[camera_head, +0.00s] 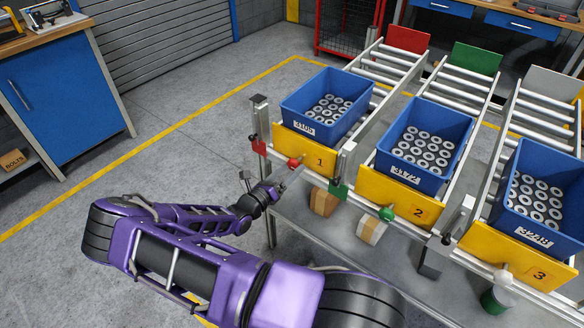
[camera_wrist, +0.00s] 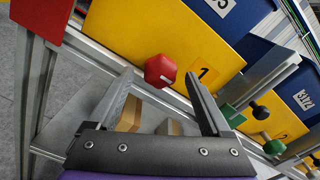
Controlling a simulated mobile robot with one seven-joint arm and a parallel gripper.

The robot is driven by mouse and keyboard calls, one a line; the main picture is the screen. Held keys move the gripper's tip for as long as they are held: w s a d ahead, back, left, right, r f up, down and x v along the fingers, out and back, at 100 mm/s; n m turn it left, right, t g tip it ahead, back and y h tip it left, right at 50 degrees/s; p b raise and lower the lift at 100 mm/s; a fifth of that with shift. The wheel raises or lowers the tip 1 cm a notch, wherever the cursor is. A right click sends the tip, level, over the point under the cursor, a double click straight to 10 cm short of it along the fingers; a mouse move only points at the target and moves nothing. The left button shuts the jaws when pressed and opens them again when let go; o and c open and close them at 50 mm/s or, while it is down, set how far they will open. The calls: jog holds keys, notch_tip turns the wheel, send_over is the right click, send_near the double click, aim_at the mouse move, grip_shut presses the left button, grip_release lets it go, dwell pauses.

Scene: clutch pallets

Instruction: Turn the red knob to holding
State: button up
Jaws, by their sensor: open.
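The red knob (camera_head: 294,162) sits on the front rail at the lower edge of the yellow panel marked 1 (camera_head: 318,158). In the wrist view the red knob (camera_wrist: 160,70) is a faceted disc with a short white mark on its face. My gripper (camera_head: 291,178) is open just in front of it. In the wrist view my gripper (camera_wrist: 160,78) has one finger on each side of the knob, which shows between the fingertips. I cannot tell whether either finger touches it. No holding label is readable.
Yellow panels 2 (camera_head: 420,212) and 3 (camera_head: 535,272) front the other roller lanes, each with a blue bin of rings. A green knob (camera_head: 386,214) is on lane 2. Two posts flank lane 1, with a red block (camera_head: 259,147) and a green plate (camera_head: 338,190).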

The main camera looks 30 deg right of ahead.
jog(key=v, duration=1.5)
jog(key=shift+s+a, duration=0.15)
jog(key=shift+a, duration=0.15)
